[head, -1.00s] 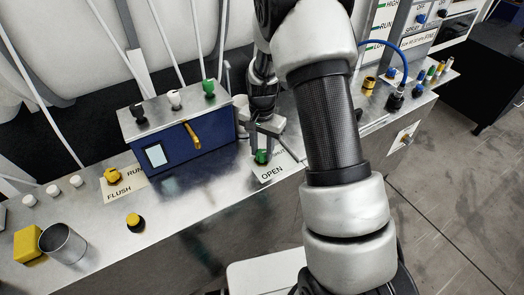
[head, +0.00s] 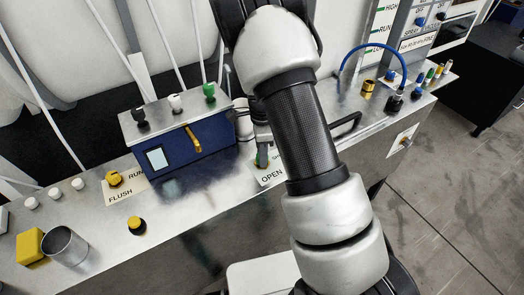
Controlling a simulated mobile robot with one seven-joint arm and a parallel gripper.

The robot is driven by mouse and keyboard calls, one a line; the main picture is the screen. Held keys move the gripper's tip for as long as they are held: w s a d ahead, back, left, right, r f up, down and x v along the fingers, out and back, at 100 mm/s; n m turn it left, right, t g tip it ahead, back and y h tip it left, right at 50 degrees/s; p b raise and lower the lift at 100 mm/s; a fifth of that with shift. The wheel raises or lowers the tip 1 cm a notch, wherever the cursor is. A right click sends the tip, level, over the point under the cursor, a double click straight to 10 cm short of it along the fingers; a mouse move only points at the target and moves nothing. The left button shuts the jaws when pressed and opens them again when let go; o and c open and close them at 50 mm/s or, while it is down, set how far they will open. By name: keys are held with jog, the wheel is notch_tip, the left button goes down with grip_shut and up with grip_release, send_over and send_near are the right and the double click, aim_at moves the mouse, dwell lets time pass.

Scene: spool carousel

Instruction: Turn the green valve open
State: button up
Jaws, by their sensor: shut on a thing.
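The green valve (head: 262,161) stands on the steel counter in the head view, right of the blue box, beside a white label reading "OPEN" (head: 270,178). My gripper (head: 262,150) points down over the valve and is shut on it. The jaws and my forearm cover much of the valve and the right part of its label, so its exact angle is hard to tell.
The blue box (head: 186,155) with a yellow handle stands close left of my gripper. A yellow valve (head: 115,179), a yellow block (head: 29,244) and a metal cup (head: 64,245) are farther left. A black handle (head: 345,124) and blue hose (head: 375,45) are right.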

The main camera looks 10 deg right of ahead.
jog(key=shift+r+m+p, duration=0.1)
jog(key=shift+m+p, duration=0.7)
jog(key=shift+m, duration=1.2)
jog(key=o, duration=1)
jog(key=shift+o, duration=0.2)
notch_tip(320, 180, up, 17)
jog(key=shift+r+p, duration=0.2)
jog(key=shift+p, duration=0.15)
